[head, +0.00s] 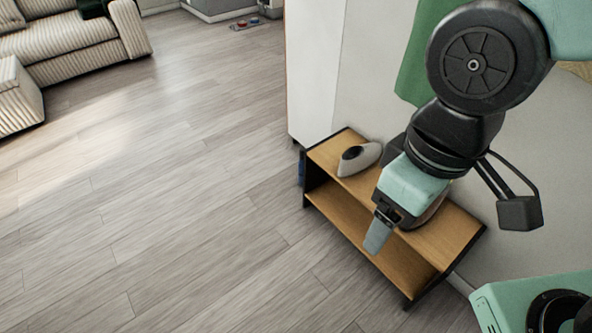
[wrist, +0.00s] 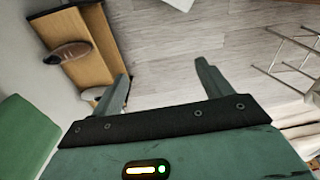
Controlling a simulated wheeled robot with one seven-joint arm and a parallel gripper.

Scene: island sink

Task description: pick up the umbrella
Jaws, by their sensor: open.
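I cannot make out an umbrella for certain in either view. My gripper (head: 379,236) hangs over the front edge of a low wooden shelf unit (head: 455,235), pointing down. In the wrist view its two fingers (wrist: 161,76) are spread apart with only floor visible between them, so it is open and empty. A narrow blue thing (head: 301,170) shows at the far left end of the shelf unit, mostly hidden, and I cannot tell what it is.
A pale object with a dark opening (head: 358,158), perhaps a shoe, lies on the shelf top. A green surface (wrist: 25,135) is on the wall side. A white cabinet (head: 314,70) stands behind the shelf. The wooden floor (head: 170,220) is clear toward the striped sofa (head: 75,45).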

